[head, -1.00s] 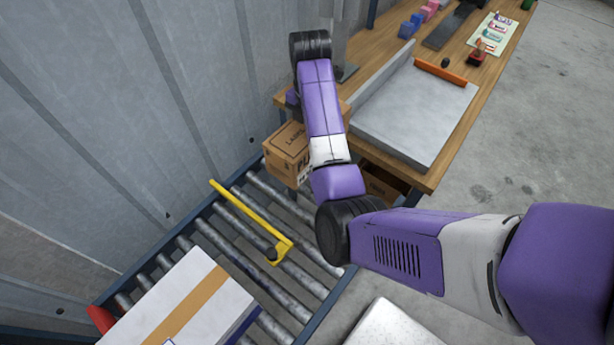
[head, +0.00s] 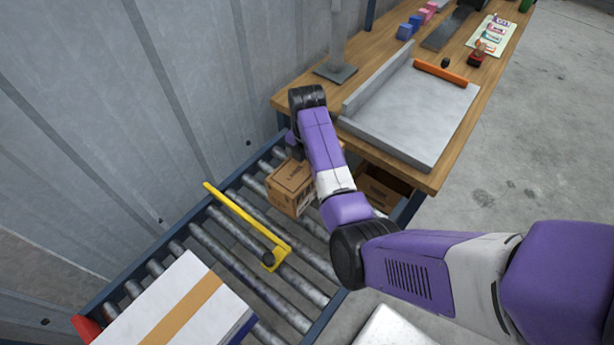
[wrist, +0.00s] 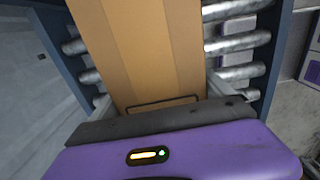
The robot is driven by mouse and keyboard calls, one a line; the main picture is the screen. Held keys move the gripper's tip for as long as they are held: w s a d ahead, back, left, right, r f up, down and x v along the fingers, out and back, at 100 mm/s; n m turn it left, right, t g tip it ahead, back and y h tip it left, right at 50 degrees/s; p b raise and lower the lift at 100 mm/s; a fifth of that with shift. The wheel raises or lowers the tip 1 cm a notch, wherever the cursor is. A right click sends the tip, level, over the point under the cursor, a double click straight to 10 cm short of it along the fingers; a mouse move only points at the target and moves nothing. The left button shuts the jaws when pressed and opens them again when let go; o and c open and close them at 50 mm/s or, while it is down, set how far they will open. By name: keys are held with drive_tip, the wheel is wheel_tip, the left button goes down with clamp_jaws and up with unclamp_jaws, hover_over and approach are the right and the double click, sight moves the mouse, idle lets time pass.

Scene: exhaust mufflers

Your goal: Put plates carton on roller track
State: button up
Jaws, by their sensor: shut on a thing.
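The plates carton is a small brown cardboard box (head: 290,188) with dark print, at the far end of the roller track (head: 222,238). My gripper (wrist: 160,98) is shut on the carton, whose brown top (wrist: 150,45) with a lighter band fills the middle of the wrist view. Metal rollers show on both sides of it there. The carton looks level and very low over the rollers or resting on them; I cannot tell which. In the head view my arm hides the fingers and part of the carton's right side.
A yellow stop bar (head: 240,222) crosses the track in front of the carton. A white box with a tan band (head: 175,305) lies on the near rollers. A wooden bench (head: 430,178) stands to the right, with another brown box (head: 383,190) beneath it. A grey corrugated wall (head: 120,120) runs along the left.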

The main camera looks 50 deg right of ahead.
drive_tip(key=shift+f, duration=1.95)
drive_tip(key=shift+f, duration=0.15)
drive_tip(key=o, duration=1.8)
drive_tip(key=shift+f, duration=0.1)
wheel_tip(320, 180, up, 12)
drive_tip(key=shift+r, duration=0.2)
